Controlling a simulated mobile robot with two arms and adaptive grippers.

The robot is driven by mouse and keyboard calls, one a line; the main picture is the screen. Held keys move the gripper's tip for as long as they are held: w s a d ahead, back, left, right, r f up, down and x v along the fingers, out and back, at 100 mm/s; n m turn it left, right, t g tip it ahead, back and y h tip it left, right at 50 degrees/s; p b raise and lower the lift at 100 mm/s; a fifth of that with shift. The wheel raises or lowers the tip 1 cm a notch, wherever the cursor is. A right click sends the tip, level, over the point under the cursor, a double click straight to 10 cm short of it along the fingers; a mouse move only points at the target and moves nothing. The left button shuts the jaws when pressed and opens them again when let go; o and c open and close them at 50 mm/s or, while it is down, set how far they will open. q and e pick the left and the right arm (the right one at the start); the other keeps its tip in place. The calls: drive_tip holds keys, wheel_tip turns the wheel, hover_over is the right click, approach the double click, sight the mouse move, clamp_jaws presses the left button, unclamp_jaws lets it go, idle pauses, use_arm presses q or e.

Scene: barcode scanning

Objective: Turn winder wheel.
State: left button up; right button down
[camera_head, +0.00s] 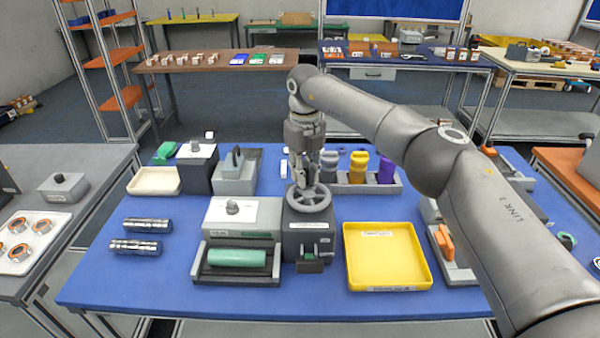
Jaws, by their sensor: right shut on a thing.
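The winder wheel (309,205) is a grey spoked handwheel on top of a dark grey winder box (308,238) near the middle of the blue table. My right gripper (304,186) reaches down from above and is shut at the far part of the wheel, apparently on its rim or handle. The fingers hide the exact point of contact. My left gripper is not in view.
A yellow tray (386,256) lies right of the winder box. A grey device with a green roller (236,257) stands left of it. Two metal cylinders (147,225) lie further left on the blue table (130,280). A grey rack (395,187) stands behind.

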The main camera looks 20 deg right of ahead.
drive_tip(key=shift+d+m, duration=0.45)
drive_tip(key=shift+m, duration=0.75)
drive_tip(key=c, duration=1.3)
unclamp_jaws()
drive_tip(key=shift+r, duration=0.1)
wheel_tip(320, 180, up, 12)
drive_tip(key=shift+s+f, duration=0.1)
drive_tip(key=shift+f, duration=0.1)
